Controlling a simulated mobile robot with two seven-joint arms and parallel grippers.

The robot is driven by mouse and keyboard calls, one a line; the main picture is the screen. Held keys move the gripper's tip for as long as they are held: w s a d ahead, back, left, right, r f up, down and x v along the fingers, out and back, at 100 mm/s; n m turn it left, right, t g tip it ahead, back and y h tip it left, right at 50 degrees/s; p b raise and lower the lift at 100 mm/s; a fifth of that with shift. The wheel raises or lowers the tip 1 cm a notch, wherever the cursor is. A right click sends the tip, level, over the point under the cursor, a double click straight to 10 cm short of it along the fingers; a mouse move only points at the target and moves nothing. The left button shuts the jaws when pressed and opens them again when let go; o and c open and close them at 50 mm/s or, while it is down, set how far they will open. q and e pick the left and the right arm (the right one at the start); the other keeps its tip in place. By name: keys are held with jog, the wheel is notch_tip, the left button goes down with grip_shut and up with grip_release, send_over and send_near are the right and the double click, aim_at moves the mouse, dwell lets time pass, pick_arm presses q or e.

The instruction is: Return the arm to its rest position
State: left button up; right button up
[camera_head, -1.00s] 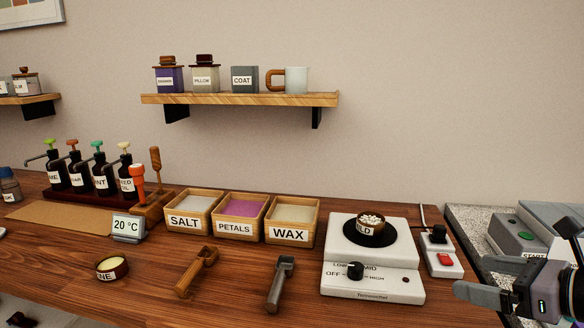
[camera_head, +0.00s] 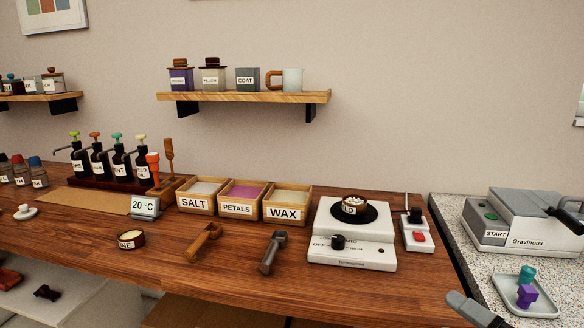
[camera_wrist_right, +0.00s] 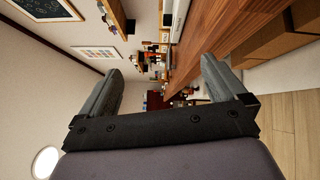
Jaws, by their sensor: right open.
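My right gripper (camera_wrist_right: 158,90) is open and empty in the right wrist view, its two grey fingers spread apart with the room behind them. In the head view only a grey finger of my right gripper (camera_head: 470,308) shows at the bottom edge, right of the wooden counter (camera_head: 190,255). It touches nothing that I can see. My left gripper is not in view.
A hot plate (camera_head: 352,250) holds a small pot (camera_head: 354,205). Left of it are boxes of salt (camera_head: 201,205), petals (camera_head: 237,208) and wax (camera_head: 284,213). A grey machine (camera_head: 515,220) and a tray (camera_head: 540,305) stand on the speckled counter at right.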

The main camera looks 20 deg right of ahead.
jog(key=s+a+f+m+g+h, duration=0.15)
jog(key=a+f+m+h, duration=0.25)
jog(key=f+m, duration=0.85)
jog(key=s+a+f+m+g+y, duration=0.1)
jog(key=s+a+f+m+g, duration=0.1)
jog(key=a, duration=0.5)
jog(key=s+a+f+m+g, duration=0.3)
jog(key=a+f+m, duration=0.3)
jog(key=f, duration=0.3)
jog(key=shift+s+a+f+g+y+p, duration=0.15)
jog(key=shift+s+a+g+y+p, duration=0.25)
jog(key=shift+a, duration=0.2)
